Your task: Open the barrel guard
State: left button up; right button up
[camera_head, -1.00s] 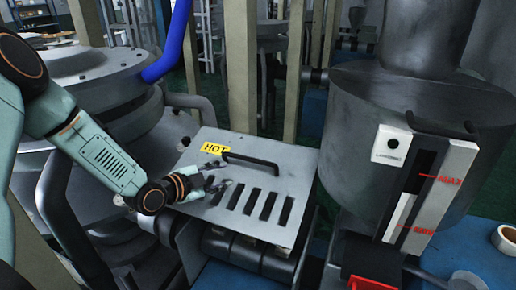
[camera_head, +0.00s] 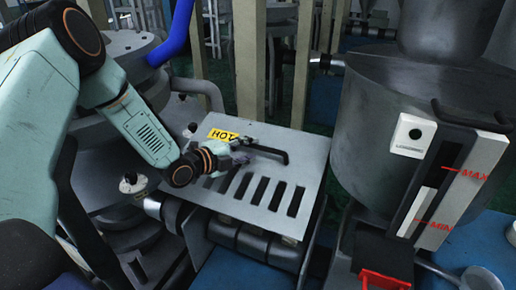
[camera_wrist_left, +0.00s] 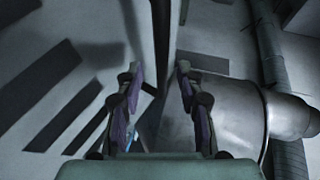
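The barrel guard (camera_head: 308,168) is a grey metal plate with a row of dark slots, a yellow HOT label (camera_head: 223,134) and a black bar handle (camera_head: 268,151). It lies closed over rounded grey barrel parts. My left gripper (camera_head: 238,157) is just above the plate at the handle's left end, below the label. In the left wrist view, the left gripper's fingers (camera_wrist_left: 158,95) stand apart. A dark bar (camera_wrist_left: 160,35), apparently the handle, runs into the gap between them; I cannot tell whether they touch it. My right gripper is not in view.
A large grey hopper (camera_head: 370,140) with a MAX-marked level gauge (camera_head: 462,185) stands close on the right. A blue hose (camera_head: 178,35) and a beige post (camera_head: 249,60) are behind the guard. A red-edged black part (camera_head: 385,280) is at the lower right.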

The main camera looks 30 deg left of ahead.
aim_at(256, 147)
pick_arm(q)
jog(key=x, duration=0.2)
jog(key=shift+w+d, duration=0.3)
jog(key=shift+w, duration=0.05)
jog(key=shift+w+f, duration=0.2)
jog(key=shift+w, duration=0.35)
jog(key=shift+s+r, duration=0.15)
jog(key=shift+s, duration=0.1)
jog(key=c, duration=0.5)
grip_shut()
